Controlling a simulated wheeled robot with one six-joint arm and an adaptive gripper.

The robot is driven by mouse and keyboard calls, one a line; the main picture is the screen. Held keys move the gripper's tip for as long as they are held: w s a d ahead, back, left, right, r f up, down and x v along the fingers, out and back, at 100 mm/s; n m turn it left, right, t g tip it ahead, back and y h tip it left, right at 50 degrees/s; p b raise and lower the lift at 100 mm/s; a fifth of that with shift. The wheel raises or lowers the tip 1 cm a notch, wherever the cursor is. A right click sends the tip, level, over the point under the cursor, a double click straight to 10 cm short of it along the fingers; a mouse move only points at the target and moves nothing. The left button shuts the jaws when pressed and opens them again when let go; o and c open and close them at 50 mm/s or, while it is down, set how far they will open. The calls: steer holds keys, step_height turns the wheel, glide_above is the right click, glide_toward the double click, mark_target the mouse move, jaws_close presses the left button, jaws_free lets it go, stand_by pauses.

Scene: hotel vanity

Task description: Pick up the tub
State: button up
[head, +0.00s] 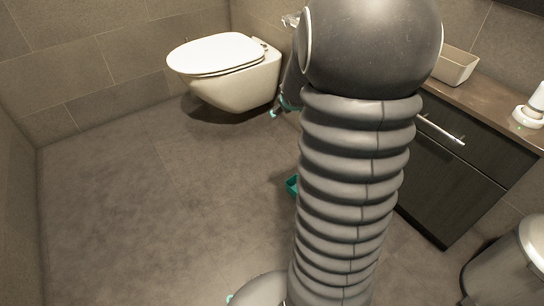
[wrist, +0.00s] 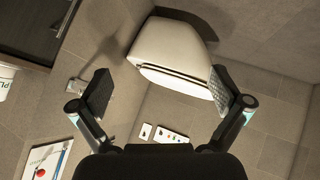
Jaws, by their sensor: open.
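A pale beige open-topped container (head: 456,66), the most tub-like thing in sight, stands on the brown counter (head: 488,98) in the head view, partly hidden by my arm. I cannot tell for sure that it is the tub. A small teal piece (head: 291,186) shows low beside my arm, mostly hidden; what it is stays unclear. My gripper (wrist: 162,92) is open and empty in the wrist view, its two fingers wide apart. It points toward the toilet (wrist: 172,62), with no tub seen between the fingers. In the head view my arm hides most of the gripper.
The wall-hung toilet (head: 225,72) is at the back. A dark cabinet (head: 455,180) with a bar handle is under the counter. A white item (head: 532,108) stands on the counter; a bin (head: 510,268) is at lower right. The floor at left (head: 130,215) is clear.

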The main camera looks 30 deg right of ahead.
steer(key=w+d+f+n+t+y+b, duration=0.1)
steer(key=d+f, duration=0.6)
steer(key=f, duration=0.5)
steer(key=w+d+f+n+t+y+b, duration=0.1)
steer(key=d+f, duration=0.6)
steer(key=f, duration=0.5)
steer(key=t+y+b, duration=0.1)
steer(key=t+y, duration=0.2)
steer(key=y, duration=0.2)
glide_toward(291, 181)
steer(key=shift+m, duration=0.3)
steer(key=b+x, duration=0.1)
steer(key=x, duration=0.4)
steer(key=shift+a+r+b, duration=0.1)
steer(key=shift+a+b, duration=0.05)
steer(key=shift+b, duration=0.2)
steer(key=c, duration=1)
